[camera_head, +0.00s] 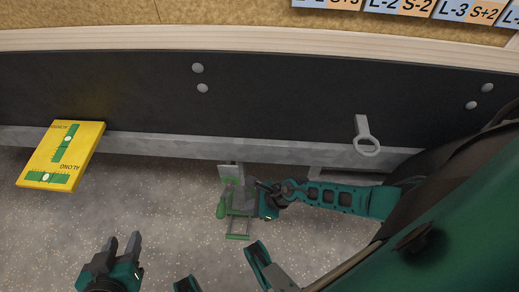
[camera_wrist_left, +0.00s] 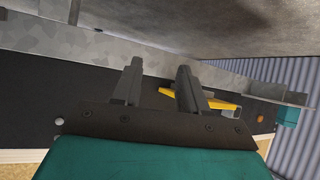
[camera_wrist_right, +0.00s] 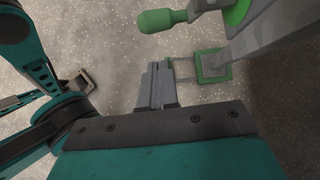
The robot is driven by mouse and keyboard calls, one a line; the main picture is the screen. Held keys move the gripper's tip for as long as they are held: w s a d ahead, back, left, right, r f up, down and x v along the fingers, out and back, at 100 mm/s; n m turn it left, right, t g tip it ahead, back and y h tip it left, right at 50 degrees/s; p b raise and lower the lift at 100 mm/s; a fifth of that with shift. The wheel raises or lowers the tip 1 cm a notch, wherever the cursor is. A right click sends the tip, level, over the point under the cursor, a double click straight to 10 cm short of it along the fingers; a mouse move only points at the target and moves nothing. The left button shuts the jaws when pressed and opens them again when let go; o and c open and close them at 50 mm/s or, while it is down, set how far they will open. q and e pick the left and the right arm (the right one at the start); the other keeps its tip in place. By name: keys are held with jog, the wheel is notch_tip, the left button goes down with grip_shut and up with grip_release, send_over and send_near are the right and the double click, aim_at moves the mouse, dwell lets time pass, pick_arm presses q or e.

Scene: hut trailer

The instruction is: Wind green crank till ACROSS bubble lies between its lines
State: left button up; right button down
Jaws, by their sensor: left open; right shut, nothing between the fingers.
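The yellow level board (camera_head: 62,155) lies at the left with two green vials; part of it shows in the left wrist view (camera_wrist_left: 210,101). Its print reads upside down, and the bubbles are too small to judge against their lines. The green crank (camera_head: 221,207) is on a grey jack under the dark beam; its green handle (camera_wrist_right: 162,20) shows in the right wrist view. My right gripper (camera_wrist_right: 157,75) is shut and empty, just beside and apart from that handle. My left gripper (camera_head: 122,245) is open and empty, low at the left, away from the jack.
Labelled cards (camera_head: 400,5) are at the top. The speckled floor (camera_head: 170,190) is clear between my left gripper and the jack.

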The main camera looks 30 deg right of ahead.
pick_arm(q)
jog(key=shift+w+d+f+b, duration=0.15)
jog(key=shift+w+d+b, duration=0.05)
jog(key=shift+d+b, duration=0.15)
pick_arm(e)
jog(key=shift+w+a+f, duration=0.35)
jog(key=shift+w+a, duration=0.1)
jog(key=shift+a, duration=0.2)
jog(key=shift+w+a+f, duration=0.35)
jog(key=shift+w+a, duration=0.15)
jog(key=shift+a, duration=0.2)
jog(key=shift+w+a+f, duration=0.35)
jog(key=shift+w+a, duration=0.1)
jog(key=shift+a, duration=0.2)
pick_arm(q)
jog(key=shift+a+f, duration=0.15)
jog(key=shift+a, duration=0.05)
